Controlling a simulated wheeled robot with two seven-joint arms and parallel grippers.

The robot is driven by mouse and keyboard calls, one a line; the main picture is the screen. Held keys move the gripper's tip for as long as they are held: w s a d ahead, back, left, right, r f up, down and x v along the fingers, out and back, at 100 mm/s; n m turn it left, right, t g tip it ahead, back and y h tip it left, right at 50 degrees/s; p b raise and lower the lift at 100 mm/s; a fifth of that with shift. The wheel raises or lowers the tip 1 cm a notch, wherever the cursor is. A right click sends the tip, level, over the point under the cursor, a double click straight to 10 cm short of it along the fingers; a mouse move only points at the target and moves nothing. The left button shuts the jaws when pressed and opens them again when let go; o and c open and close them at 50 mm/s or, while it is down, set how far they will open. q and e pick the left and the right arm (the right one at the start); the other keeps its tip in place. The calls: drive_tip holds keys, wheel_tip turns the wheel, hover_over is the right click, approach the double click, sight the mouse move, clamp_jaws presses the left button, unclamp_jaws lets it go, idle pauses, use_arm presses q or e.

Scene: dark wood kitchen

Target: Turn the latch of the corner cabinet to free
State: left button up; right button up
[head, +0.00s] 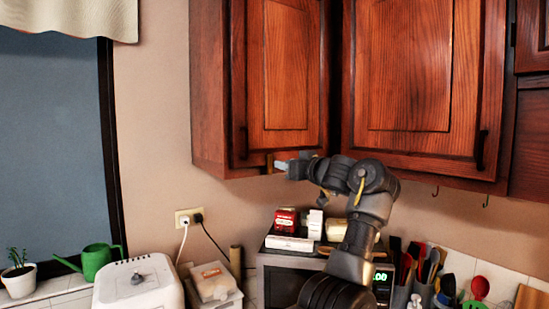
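The corner cabinet (285,70) is reddish-brown wood and hangs on the wall, its left door closed. A small wooden piece, perhaps the latch (270,163), shows at the lower edge of this door. The gripper and wrist cover part of the cabinet's lower edge.
A microwave (283,261) with small boxes on top stands below, partly behind my arm. Utensils in holders (398,298) stand to its right. A white appliance (139,284) and a green watering can (96,260) stand at left. Wall below the cabinets is mostly bare.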

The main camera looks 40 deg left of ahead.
sight(271, 160)
use_arm(q)
drive_tip(key=p+x, duration=0.3)
drive_tip(key=x, duration=0.3)
drive_tip(key=shift+a+r, duration=0.1)
drive_tip(key=shift+a, duration=0.1)
drive_tip(key=shift+w+a, duration=0.2)
drive_tip(key=shift+a, duration=0.35)
drive_tip(key=shift+c, duration=0.3)
clamp_jaws()
